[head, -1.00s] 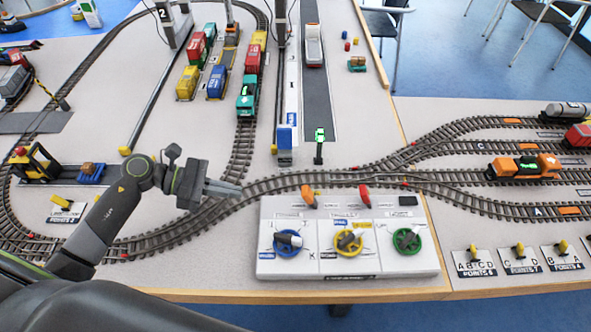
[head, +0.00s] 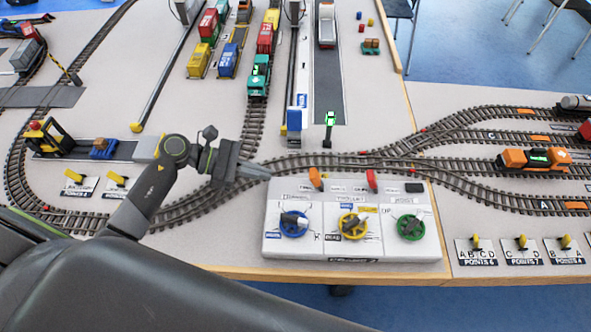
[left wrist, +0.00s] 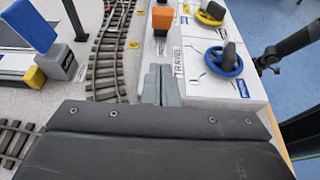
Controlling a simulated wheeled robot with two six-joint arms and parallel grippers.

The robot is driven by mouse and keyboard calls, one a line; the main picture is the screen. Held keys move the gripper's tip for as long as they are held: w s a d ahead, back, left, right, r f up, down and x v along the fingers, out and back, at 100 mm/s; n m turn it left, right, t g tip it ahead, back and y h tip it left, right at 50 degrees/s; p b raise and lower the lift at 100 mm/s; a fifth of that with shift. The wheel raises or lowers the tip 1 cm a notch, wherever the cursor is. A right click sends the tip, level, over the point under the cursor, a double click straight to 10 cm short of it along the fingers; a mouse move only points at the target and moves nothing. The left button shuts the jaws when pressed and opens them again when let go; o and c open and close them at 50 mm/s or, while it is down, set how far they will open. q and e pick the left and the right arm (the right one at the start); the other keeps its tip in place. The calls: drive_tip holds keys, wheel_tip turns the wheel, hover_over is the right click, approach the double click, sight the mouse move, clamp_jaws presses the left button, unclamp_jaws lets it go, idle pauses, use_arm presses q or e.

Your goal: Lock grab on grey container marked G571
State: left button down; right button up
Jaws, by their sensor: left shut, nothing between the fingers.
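A white control box (head: 350,247) stands at the table's front edge. It has a blue wheel (head: 293,224), a yellow wheel (head: 353,226) and a green wheel (head: 410,227), each with a handle. An orange lever (head: 315,178) and a red lever (head: 371,180) stand along its back. My left gripper (head: 262,172) is shut and empty at the box's back left corner, left of the orange lever. In the left wrist view, its fingers (left wrist: 161,86) are beside the box's "TRAVEL" label, below the orange lever (left wrist: 162,20). A grey container (head: 26,55) sits far left; its marking is unreadable. My right gripper is out of view.
Tracks (head: 300,163) run behind the box. A blue post (head: 294,125) and a small green-topped signal (head: 329,127) stand behind them. Container wagons stand further back. An orange locomotive (head: 535,158) is on the right. Small points levers (head: 520,242) line the front right.

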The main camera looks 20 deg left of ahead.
sight(318, 181)
use_arm(q)
drive_tip(key=p+x, duration=0.1)
drive_tip(key=x, duration=0.4)
drive_tip(key=shift+w+d+r+p, duration=0.1)
drive_tip(key=shift+d+r+p, duration=0.05)
drive_tip(key=shift+d+p, duration=0.2)
drive_tip(key=shift+w+d+r+p, duration=0.15)
drive_tip(key=shift+d+r+p, duration=0.15)
drive_tip(key=shift+d+p, duration=0.15)
drive_tip(key=shift+w+d+r+p, duration=0.15)
drive_tip(key=shift+d+r+p, duration=0.15)
drive_tip(key=shift+d, duration=0.2)
drive_tip(key=shift+w+d, duration=0.15)
drive_tip(key=shift+d, duration=0.35)
